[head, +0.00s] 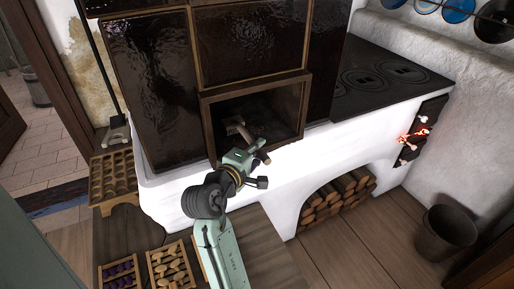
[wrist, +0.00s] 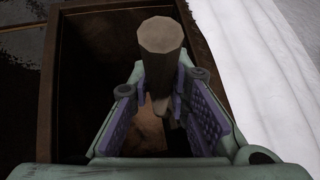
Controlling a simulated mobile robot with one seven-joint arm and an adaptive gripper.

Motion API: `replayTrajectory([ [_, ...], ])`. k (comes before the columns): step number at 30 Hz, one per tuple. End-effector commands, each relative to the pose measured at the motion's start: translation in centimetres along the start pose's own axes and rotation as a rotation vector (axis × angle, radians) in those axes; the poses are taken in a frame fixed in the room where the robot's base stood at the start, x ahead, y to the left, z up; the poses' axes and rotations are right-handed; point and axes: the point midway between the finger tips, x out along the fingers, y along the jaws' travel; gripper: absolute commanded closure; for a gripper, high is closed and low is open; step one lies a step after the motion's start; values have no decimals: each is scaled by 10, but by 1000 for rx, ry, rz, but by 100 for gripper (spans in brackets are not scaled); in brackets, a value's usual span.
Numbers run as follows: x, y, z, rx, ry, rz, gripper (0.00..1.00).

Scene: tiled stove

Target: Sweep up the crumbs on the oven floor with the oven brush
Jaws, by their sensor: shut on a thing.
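My gripper (head: 246,157) is at the front of the oven opening (head: 204,125), low in the tiled stove. In the wrist view my gripper (wrist: 172,112) is shut on the wooden handle of the oven brush (wrist: 162,55). The handle's flat end points up toward the camera between the purple finger pads. In the head view the pale brown brush (head: 237,125) shows just inside the opening. Its lower end is largely hidden in the wrist view. The oven floor is dark, and I cannot make out the crumbs clearly.
A black cooktop (head: 385,77) lies right of the oven. Firewood (head: 335,205) fills the arch below, and a bucket (head: 447,232) stands at right. The oven's wooden frame closely surrounds the opening.

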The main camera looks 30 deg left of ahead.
Motion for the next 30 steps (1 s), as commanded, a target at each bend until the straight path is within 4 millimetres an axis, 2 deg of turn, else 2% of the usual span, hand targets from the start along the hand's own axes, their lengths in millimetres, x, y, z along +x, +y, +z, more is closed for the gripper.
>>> replayTrajectory([
  [30, -35, -5, 48, -1, -1, -1, 100],
])
